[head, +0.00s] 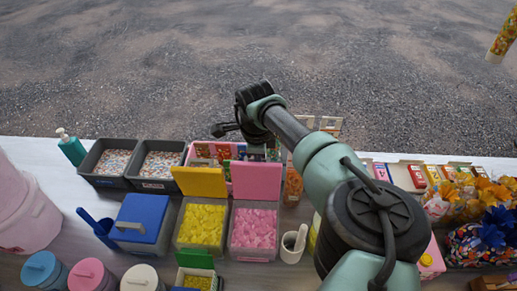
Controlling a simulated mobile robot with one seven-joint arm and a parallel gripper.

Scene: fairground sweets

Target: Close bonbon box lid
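Several lidded boxes stand on the counter, and I cannot tell which one is the bonbon box. One holds yellow sweets (202,224), with its yellow lid (200,181) standing raised at the back. Beside it on the right, one holds pink sweets (254,228), with its pink lid (256,180) also raised. A box with a blue lid (143,217) to the left is closed. A small box at the front has a raised green lid (194,259). My gripper (257,149) is just behind the top of the pink lid, mostly hidden; its fingers cannot be made out.
Two grey bins of sprinkles (112,161) stand at the back left beside a teal pump bottle (70,147). A white cup (293,244) stands right of the pink box. Round canisters (90,275) stand front left, flower-like bunches (490,235) at right. My arm covers the right-centre.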

